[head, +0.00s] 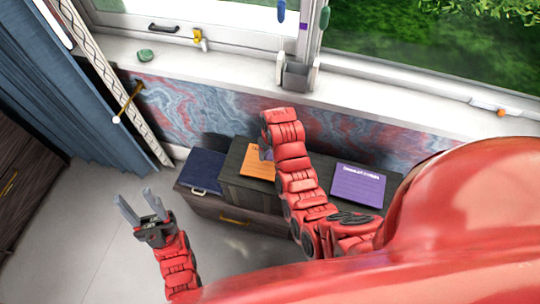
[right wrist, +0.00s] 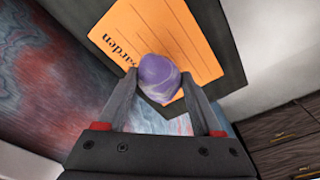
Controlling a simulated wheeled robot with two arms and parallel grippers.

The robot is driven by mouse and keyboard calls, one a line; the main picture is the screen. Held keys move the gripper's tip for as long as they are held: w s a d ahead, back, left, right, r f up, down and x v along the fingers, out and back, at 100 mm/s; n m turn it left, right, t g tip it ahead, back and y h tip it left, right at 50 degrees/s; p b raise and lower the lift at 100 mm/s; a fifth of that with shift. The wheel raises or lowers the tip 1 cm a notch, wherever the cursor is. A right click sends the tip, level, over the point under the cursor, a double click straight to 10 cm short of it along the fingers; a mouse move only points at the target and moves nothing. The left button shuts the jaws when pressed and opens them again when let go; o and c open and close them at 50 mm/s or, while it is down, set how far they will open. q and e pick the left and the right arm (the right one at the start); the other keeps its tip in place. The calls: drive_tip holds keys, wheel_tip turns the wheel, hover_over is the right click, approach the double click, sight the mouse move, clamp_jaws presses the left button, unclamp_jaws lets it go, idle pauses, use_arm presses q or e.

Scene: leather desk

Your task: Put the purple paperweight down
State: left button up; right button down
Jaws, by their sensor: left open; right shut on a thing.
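The purple paperweight (right wrist: 157,73) is a rounded, marbled stone held between the fingers of my right gripper (right wrist: 163,88). In the right wrist view it overlaps the lettered end of an orange card (right wrist: 180,30); I cannot tell whether it touches the card. In the head view my right arm hides most of that gripper and the paperweight. The orange card (head: 255,165) lies on a dark desk top, and a purple card (head: 358,184) lies further right on it. My left gripper (head: 139,203) is open and empty over the floor at left.
A dark blue box (head: 203,168) sits left of the cards. A windowsill behind holds a green stone (head: 145,55), a yellow item (head: 199,40) and a grey holder (head: 296,76). A blue curtain (head: 60,110) hangs at left. The floor beside the left gripper is clear.

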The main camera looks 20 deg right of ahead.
sight(270, 157)
wheel_tip(270, 157, down, 3)
drive_tip(key=shift+s+r+p, duration=0.15)
drive_tip(key=shift+r+p, duration=0.05)
drive_tip(key=shift+p, duration=0.6)
drive_tip(key=shift+f, duration=0.2)
drive_tip(key=shift+f, duration=0.1)
drive_tip(key=shift+f, duration=0.15)
drive_tip(key=shift+c, duration=0.2)
unclamp_jaws()
